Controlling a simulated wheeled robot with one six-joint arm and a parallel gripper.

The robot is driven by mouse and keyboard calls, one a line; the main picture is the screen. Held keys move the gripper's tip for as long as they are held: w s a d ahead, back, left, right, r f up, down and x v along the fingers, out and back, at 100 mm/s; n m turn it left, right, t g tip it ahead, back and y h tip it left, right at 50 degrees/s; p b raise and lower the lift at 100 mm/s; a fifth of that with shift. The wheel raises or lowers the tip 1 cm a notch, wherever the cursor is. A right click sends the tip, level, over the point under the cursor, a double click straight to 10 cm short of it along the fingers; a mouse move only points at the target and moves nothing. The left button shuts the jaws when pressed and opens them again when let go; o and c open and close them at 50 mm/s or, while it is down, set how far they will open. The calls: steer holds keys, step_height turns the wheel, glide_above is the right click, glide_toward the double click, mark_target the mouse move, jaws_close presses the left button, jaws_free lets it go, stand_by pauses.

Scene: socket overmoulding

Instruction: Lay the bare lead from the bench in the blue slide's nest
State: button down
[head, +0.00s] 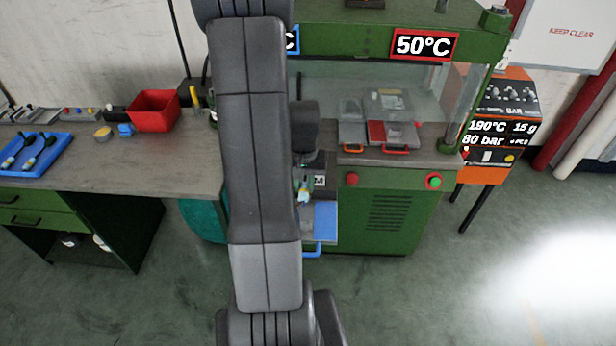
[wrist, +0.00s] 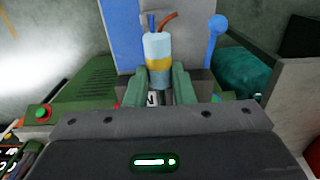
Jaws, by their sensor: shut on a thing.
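My gripper (wrist: 159,88) is shut on a bare lead (wrist: 157,48), a pale blue cylinder with a yellow band and a blue and a red-brown wire at its end. In the head view the lead (head: 304,194) shows small beside my arm, which hides most of the gripper. The blue slide (head: 323,222) juts from the press front with its blue handle (head: 313,250) below. In the wrist view the slide (wrist: 124,32) lies behind the lead, its handle (wrist: 217,27) at right. I cannot make out the nest or whether the lead touches the slide.
The green press (head: 385,210) has red-handled tooling (head: 393,132) behind a clear guard. An orange unit (head: 500,120) stands at right. On the bench (head: 110,175) are a blue tray (head: 66,138) with more leads and a red bin (head: 153,111). A teal drum (head: 200,220) stands left of the press.

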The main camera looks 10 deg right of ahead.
stand_by(0.3)
steer(key=shift+s+f+b, duration=0.1)
steer(key=shift+f+b, duration=0.3)
steer(key=shift+b, duration=0.1)
steer(key=b, duration=0.7)
glide_above(304, 218)
steer(key=shift+f, duration=3.85)
steer(key=shift+p, duration=0.3)
steer(key=c, duration=1.2)
jaws_free()
steer(key=shift+o, duration=0.2)
steer(key=shift+r, duration=0.1)
step_height(304, 218, up, 14)
steer(key=shift+s+f, duration=0.1)
steer(key=shift+f, duration=0.05)
